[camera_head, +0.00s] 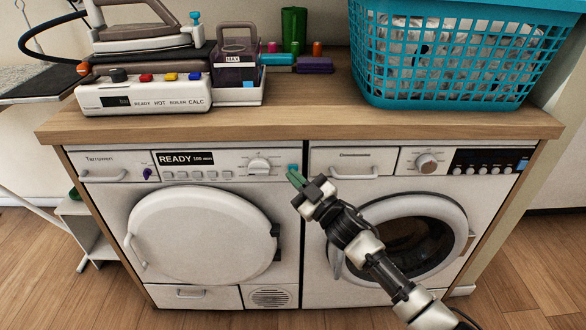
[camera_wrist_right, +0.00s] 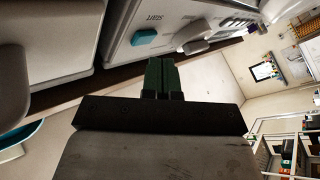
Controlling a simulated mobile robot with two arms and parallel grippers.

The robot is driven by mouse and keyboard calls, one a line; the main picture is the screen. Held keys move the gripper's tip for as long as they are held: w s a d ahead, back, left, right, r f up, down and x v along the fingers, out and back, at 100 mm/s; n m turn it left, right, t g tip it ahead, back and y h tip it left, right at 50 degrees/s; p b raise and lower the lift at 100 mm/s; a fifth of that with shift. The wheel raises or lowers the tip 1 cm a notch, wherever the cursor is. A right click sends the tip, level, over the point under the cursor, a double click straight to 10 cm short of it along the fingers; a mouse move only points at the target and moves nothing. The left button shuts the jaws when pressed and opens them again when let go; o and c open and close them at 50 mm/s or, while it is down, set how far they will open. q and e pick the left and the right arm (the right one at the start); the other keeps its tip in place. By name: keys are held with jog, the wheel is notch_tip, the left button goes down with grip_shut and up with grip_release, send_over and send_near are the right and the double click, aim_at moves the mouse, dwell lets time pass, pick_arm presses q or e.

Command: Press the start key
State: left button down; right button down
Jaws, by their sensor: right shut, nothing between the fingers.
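The start key is a small teal key (camera_head: 293,168) at the right end of the left machine's panel (camera_head: 222,171), whose display reads READY. In the right wrist view the teal key (camera_wrist_right: 145,37) lies beside START lettering, above and left of my fingertips. My right gripper (camera_head: 296,179) is shut and empty, its green fingers pointing at the panel just below the key. In the right wrist view the closed fingers (camera_wrist_right: 161,76) appear apart from the key; the exact depth gap is hard to judge. My left gripper is not in view.
The right machine (camera_head: 350,265) stands beside it, partly behind my right arm. Above is a wooden worktop (camera_head: 300,125) with a steam iron station (camera_head: 150,95), bottles and a teal laundry basket (camera_head: 450,60). The left machine's white round door (camera_head: 200,235) is shut.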

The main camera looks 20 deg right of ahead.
jog(key=shift+w+d, duration=0.15)
jog(key=shift+w, duration=0.25)
jog(key=shift+w, duration=0.1)
dwell(0.5)
